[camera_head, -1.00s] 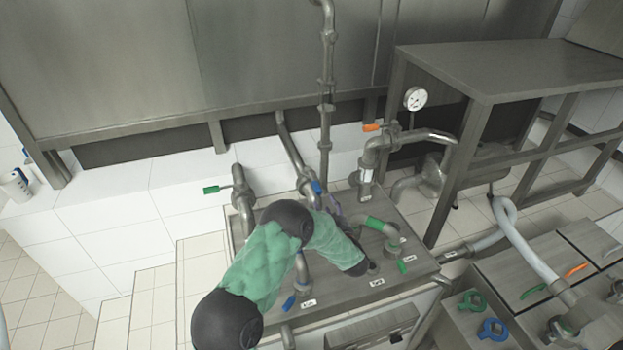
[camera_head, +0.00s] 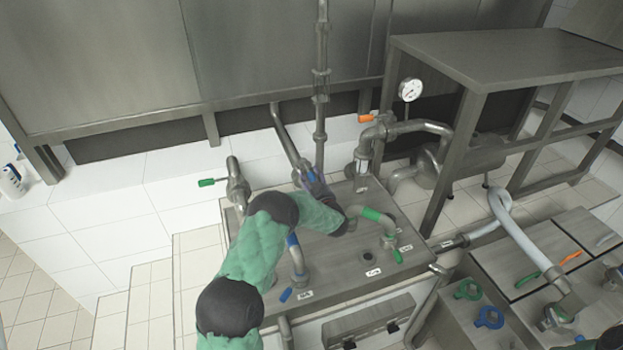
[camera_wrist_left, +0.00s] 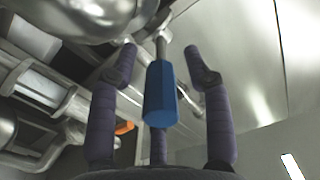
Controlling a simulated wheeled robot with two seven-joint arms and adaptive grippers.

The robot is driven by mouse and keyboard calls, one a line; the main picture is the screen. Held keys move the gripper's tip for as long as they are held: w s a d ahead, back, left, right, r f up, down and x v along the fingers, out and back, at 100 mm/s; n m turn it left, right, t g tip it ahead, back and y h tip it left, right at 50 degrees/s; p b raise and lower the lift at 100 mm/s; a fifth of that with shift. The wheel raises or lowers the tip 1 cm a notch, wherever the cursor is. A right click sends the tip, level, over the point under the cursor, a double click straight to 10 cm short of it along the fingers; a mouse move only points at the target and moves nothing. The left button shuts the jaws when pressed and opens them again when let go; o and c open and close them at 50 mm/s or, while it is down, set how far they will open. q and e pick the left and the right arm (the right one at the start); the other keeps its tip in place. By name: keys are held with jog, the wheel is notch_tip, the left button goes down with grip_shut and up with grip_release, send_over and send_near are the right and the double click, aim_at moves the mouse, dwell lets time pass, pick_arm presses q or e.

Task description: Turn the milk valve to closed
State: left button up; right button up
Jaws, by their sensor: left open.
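My left gripper (camera_head: 315,183) is at the pipe and valve behind the steel filler top (camera_head: 335,255). In the left wrist view the open gripper (camera_wrist_left: 161,58) has fingers on both sides of a blue valve handle (camera_wrist_left: 160,95). The handle is a faceted blue grip on a thin metal stem, with gaps to the side fingers. In the head view my gripper and arm mostly hide this handle. No readable label shows which valve is the milk one. My right gripper is out of view.
A green-handled valve (camera_head: 207,182) is to the left and an orange-handled one (camera_head: 366,118) to the right. A green-banded spout (camera_head: 372,214) and a blue-banded spout (camera_head: 294,250) rise from the filler top. A pressure gauge (camera_head: 410,89) stands near the steel table (camera_head: 500,60).

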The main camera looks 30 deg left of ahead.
pick_arm(q)
grip_shut()
jog(key=shift+s+a+f+m+t+h+b, duration=0.15)
jog(key=shift+s+a+m+t+h+b, duration=0.45)
jog(key=shift+m+t+h, duration=0.3)
jog(key=s+a+m+t+h+b, duration=0.2)
jog(key=a+m+t+h+b, duration=0.2)
jog(key=h, duration=1.1)
jog(key=shift+a+m+b, duration=1.75)
jog(key=shift+a+m, duration=0.05)
jog(key=shift+m, duration=1.2)
